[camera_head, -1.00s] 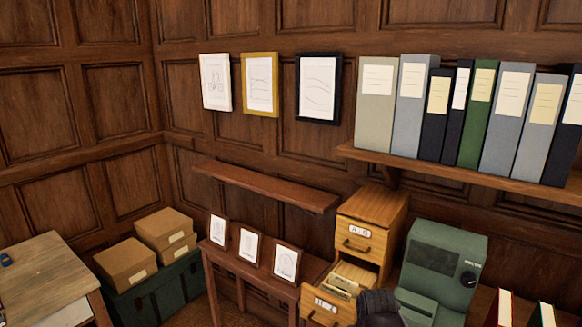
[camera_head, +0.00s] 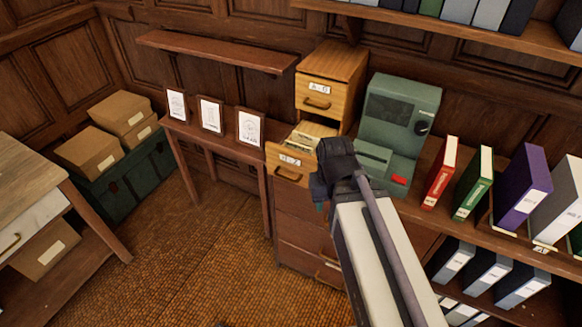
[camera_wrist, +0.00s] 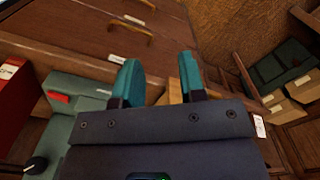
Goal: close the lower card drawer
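The lower card drawer (camera_head: 290,163) of the small light-wood card cabinet (camera_head: 340,62) is pulled out, with file cards showing inside. Its front carries a white label and a dark handle. The upper drawer (camera_head: 318,93) is shut. My gripper (camera_head: 321,205) is just right of and in front of the lower drawer in the head view, its dark body near the drawer's right side. Its fingers are mostly hidden there. In the wrist view its two teal fingers (camera_wrist: 160,82) are apart, with a little light wood (camera_wrist: 175,92) seen behind the gap. I cannot tell any contact.
A green machine (camera_head: 390,125) stands close to the cabinet's right. Upright binders (camera_head: 440,172) stand further right. Small framed drawings (camera_head: 210,114) stand on a side table at left. A dark wooden chest of drawers (camera_head: 300,235) is below. Floor (camera_head: 200,255) at left is clear.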

